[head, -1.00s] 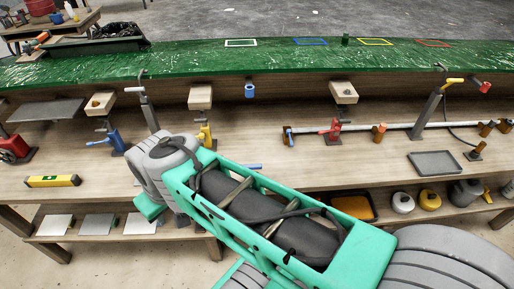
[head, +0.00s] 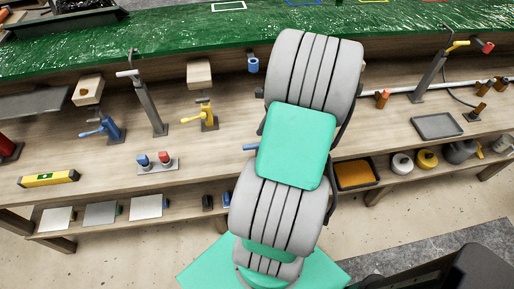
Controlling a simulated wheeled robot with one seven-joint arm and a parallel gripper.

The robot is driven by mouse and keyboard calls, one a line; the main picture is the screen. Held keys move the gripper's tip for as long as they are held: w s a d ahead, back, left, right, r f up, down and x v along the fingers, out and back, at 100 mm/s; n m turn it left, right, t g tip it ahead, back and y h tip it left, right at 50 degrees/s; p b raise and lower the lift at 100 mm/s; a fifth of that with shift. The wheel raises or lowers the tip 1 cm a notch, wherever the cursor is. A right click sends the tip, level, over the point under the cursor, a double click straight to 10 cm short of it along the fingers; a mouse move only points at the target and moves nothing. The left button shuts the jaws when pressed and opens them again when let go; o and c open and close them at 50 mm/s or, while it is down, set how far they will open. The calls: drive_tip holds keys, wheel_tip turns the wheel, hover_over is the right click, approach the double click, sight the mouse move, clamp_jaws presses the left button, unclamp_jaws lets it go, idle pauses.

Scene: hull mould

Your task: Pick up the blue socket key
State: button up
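Several blue items show in the head view, and I cannot tell for sure which is the socket key. A small blue piece (head: 144,161) stands beside a red piece (head: 164,158) on a small grey plate (head: 157,168) on the bench, left of my arm. A thin blue rod end (head: 251,147) sticks out from behind my arm at the bench's front. A blue ring-like cylinder (head: 253,65) is at the bench's back, under the green hull. My gripper is not visible; my arm fills the middle of the view.
A blue clamp (head: 108,127) and a yellow clamp (head: 207,116) stand on the bench (head: 185,158). A yellow level (head: 48,179) lies at left, a grey tray (head: 437,126) at right. The lower shelf holds plates and tubs. Bench space left of my arm is partly clear.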

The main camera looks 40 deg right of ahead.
sight(254, 149)
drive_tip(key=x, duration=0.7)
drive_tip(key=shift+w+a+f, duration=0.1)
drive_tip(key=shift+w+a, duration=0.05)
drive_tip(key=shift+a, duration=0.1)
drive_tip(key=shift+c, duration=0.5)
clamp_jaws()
